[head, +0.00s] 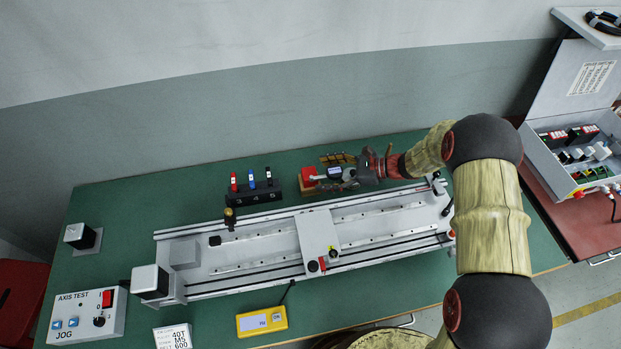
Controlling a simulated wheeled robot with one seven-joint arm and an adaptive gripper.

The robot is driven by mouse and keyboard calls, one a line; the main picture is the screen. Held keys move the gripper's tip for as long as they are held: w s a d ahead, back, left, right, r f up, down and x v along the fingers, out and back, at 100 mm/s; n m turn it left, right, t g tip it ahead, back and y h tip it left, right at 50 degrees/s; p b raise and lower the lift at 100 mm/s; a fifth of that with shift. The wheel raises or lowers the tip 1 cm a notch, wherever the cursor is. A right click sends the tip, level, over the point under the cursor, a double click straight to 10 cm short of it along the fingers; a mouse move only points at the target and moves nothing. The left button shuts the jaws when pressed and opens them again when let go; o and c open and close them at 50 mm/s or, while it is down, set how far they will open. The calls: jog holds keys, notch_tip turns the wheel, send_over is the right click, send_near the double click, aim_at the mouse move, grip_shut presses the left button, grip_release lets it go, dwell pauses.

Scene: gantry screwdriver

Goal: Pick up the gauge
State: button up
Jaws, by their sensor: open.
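A small device with a pale display (334,172), which looks like the gauge, is at the back of the green bench, beside a red block (309,174). My gripper (347,174) reaches in from the right and its fingers are open at the right side of this device. The fingers partly cover it, and I cannot tell whether they touch it. A brown slotted piece (338,158) lies just behind.
A long grey linear gantry (320,240) fills the bench middle, with a rack of coloured-handled tools (253,186) behind it. A yellow box with a display (262,320) and a jog control box (84,314) sit in front. An open electrical case (575,150) stands at right.

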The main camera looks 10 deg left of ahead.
aim_at(311, 173)
jog(key=x, duration=0.1)
jog(key=b+x, duration=0.1)
jog(key=x, duration=0.2)
jog(key=shift+a+r+b, duration=0.15)
jog(key=shift+a+b, duration=0.2)
jog(key=shift+a, duration=0.15)
jog(key=shift+c, duration=0.4)
jog(key=c, duration=1.7)
